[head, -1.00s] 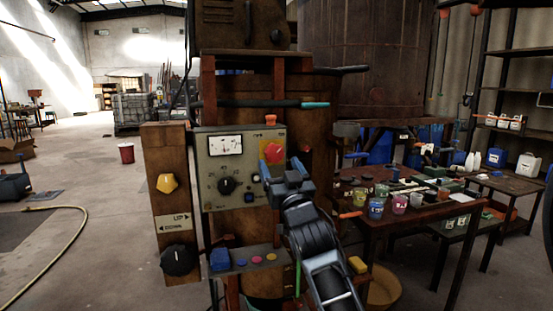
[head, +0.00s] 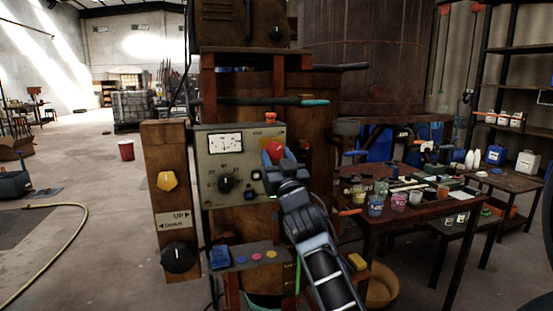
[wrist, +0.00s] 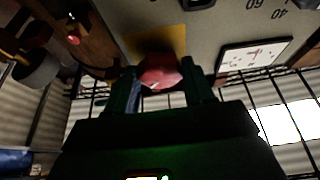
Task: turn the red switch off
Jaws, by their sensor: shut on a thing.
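The red switch (head: 274,147) is a red knob on the right side of a grey control panel (head: 212,188). My gripper (head: 273,159) is at the knob, its fingers covering the lower part in the head view. In the wrist view the red switch (wrist: 161,71) sits between the two fingers of my gripper (wrist: 163,84), in front of a yellow plate (wrist: 153,43). The fingers are shut on it. The knob's exact angle is hard to read.
A wooden post (head: 171,146) with yellow and black knobs stands at left. A bench (head: 362,218) with several cups is at right. A hose (head: 66,257) lies on the left floor.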

